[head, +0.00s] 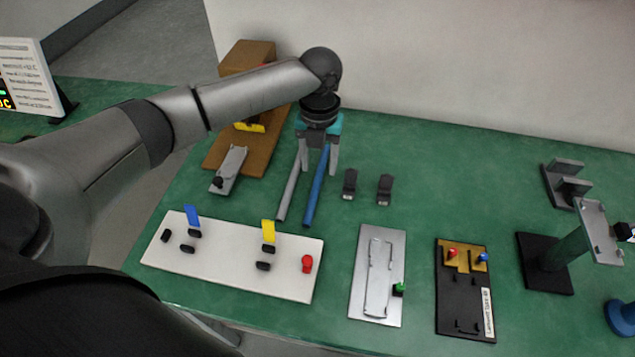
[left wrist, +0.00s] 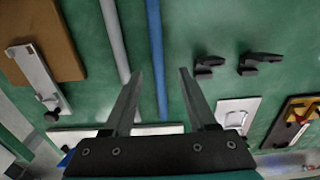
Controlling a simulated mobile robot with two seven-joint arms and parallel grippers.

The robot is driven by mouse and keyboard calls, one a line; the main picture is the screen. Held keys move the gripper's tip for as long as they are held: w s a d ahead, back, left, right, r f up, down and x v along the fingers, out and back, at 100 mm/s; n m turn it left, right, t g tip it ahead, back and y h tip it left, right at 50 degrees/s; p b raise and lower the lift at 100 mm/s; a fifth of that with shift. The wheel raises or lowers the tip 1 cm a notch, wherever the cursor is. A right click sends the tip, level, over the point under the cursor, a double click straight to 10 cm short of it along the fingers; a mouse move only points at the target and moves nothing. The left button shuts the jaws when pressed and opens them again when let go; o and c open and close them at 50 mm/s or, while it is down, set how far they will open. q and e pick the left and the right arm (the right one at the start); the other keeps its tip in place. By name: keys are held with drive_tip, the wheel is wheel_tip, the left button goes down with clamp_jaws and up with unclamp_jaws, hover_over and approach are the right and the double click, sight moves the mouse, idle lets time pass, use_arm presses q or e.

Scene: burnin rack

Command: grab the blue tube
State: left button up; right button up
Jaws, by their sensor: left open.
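The blue tube (head: 315,195) lies on the green table, pointing away from me, and its far end is hidden behind my left gripper. My left gripper (head: 320,170) is open and empty, pointing down above the tube's far part. In the left wrist view the blue tube (left wrist: 156,50) runs between the two spread fingertips (left wrist: 160,74), apart from both. A grey tube (head: 288,192) lies left of the blue one; it also shows in the left wrist view (left wrist: 113,38). My right gripper is not in view.
A white board (head: 225,262) with blue and yellow flags lies at front left. Two small black blocks (head: 349,184) stand right of the tubes. A silver plate (head: 362,310) and a black board (head: 465,310) lie in front. A brown wooden fixture (head: 262,160) is behind left.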

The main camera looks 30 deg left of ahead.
sight(318, 179)
use_arm(q)
wheel_tip(318, 179, down, 4)
drive_tip(key=shift+a+b, duration=0.1)
drive_tip(key=shift+b, duration=0.35)
drive_tip(key=shift+c, duration=0.3)
clamp_jaws()
